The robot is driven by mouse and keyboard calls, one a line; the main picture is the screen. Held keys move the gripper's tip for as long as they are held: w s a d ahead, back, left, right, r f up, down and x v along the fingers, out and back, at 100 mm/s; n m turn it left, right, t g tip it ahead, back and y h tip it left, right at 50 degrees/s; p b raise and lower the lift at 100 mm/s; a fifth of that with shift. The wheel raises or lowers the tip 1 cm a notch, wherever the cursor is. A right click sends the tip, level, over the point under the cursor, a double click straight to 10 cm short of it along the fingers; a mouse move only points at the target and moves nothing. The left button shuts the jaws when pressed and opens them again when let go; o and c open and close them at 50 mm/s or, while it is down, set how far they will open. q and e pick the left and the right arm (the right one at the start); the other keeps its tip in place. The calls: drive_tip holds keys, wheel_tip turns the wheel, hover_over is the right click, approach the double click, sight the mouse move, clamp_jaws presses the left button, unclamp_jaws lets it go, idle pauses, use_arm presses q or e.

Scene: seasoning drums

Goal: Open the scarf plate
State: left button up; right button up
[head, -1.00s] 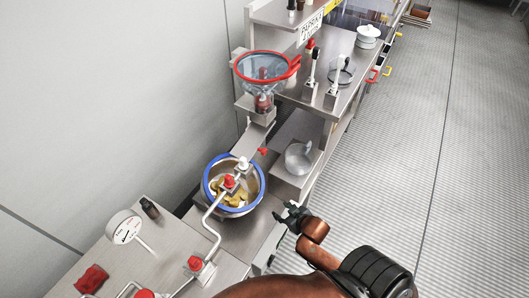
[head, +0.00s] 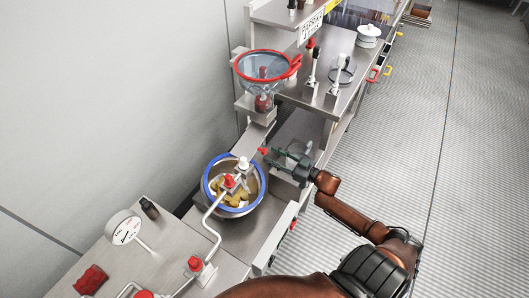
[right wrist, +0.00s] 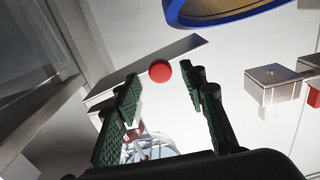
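A small red knob (head: 263,149) shows beside the metal chute, below the clear red-rimmed hopper (head: 265,68). In the right wrist view it is a round red ball (right wrist: 160,70) against a flat metal plate (right wrist: 185,57), which may be the scarf plate. My right gripper (head: 276,155) is open, with its fingertips close to the knob. In the right wrist view the knob appears beyond and between the open green-padded fingers (right wrist: 165,88); contact does not show. My left gripper is not in view.
A blue-rimmed bowl (head: 207,178) with yellowish pieces stands below the chute. A bent pipe with red and white knobs (head: 213,225) is in front of it. A gauge (head: 124,229) and red cloth-like item (head: 90,279) are lower left. The floor at right is clear.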

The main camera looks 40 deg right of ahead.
sight(266, 152)
drive_tip(key=shift+b+x, duration=0.35)
drive_tip(key=shift+x, duration=1.95)
drive_tip(key=shift+c, duration=0.2)
clamp_jaws()
